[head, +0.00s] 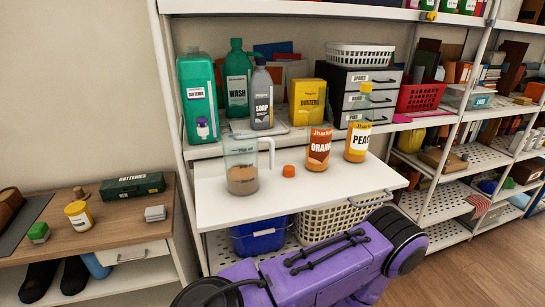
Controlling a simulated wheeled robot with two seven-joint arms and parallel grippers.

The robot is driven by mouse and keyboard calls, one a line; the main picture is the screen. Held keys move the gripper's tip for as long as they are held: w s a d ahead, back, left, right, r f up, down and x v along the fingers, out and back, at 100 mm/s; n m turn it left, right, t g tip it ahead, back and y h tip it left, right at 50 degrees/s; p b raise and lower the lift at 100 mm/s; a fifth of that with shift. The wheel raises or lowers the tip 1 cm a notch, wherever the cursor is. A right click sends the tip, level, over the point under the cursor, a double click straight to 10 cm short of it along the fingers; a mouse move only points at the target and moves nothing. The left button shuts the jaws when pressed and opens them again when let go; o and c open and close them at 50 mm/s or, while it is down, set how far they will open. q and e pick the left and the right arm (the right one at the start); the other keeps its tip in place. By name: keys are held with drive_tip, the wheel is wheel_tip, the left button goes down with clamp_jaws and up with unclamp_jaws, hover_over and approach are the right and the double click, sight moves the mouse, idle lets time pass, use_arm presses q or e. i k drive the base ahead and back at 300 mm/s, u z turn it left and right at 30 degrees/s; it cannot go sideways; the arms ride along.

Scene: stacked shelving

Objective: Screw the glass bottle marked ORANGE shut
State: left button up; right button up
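The glass bottle marked ORANGE (318,150) stands upright on the white pull-out board, with orange contents low in it. I see no cap on its top; its clear neck is hard to make out against the things behind. A small orange cap (289,171) lies on the board just left of the bottle, apart from it. A second bottle, marked PEACH (358,140), stands to the right and has an orange cap on top. Neither of my grippers is in view.
A clear measuring jug (241,165) with brown contents stands left of the cap. Behind are a grey SOAP bottle (262,98), a yellow box (307,102) and small drawers (362,90). The front of the white board (300,203) is clear.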

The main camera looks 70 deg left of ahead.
sight(321, 118)
drive_tip(key=u, duration=1)
